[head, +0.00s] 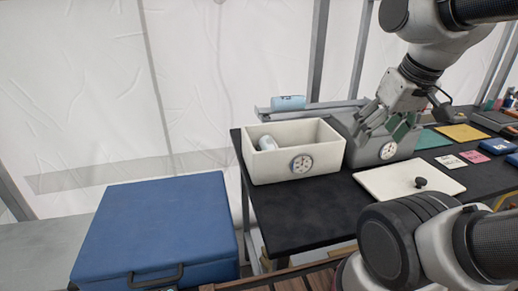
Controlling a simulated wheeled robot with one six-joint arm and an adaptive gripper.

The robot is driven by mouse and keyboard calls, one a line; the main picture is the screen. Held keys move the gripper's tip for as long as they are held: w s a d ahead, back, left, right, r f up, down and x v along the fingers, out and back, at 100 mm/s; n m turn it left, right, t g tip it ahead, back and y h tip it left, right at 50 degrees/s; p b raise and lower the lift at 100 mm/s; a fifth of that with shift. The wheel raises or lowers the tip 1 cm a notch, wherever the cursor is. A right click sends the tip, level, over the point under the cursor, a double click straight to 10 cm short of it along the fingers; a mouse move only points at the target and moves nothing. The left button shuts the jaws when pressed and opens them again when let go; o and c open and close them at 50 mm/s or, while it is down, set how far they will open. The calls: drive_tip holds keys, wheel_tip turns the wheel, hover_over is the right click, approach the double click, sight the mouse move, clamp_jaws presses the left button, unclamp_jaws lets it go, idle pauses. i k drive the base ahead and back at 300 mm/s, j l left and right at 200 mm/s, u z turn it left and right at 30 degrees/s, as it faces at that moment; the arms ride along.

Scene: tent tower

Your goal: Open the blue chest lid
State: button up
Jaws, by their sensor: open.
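The blue chest (160,228) stands at the lower left with its flat lid down. A dark handle (156,276) sits on its front side near the bottom of the head view. The lower front of the chest is cut off by the frame. My gripper (377,122) is open, up at the right above the black table. It is well apart from the chest, in front of a grey bin (372,147). I cannot tell whether a green piece at its fingers is touched by it.
A white box (262,165) with a white cylinder (267,143) inside stands on the black table (290,222). A white lid (385,184) with a black knob lies beside it. Coloured cards (461,132) lie further right. A white tent wall is behind.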

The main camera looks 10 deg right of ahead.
sight(144, 228)
drive_tip(key=j+u, duration=0.15)
drive_tip(key=u, duration=0.2)
drive_tip(key=k+j+u, duration=0.1)
drive_tip(key=u, duration=0.2)
drive_tip(key=j+u, duration=0.2)
drive_tip(key=u, duration=0.15)
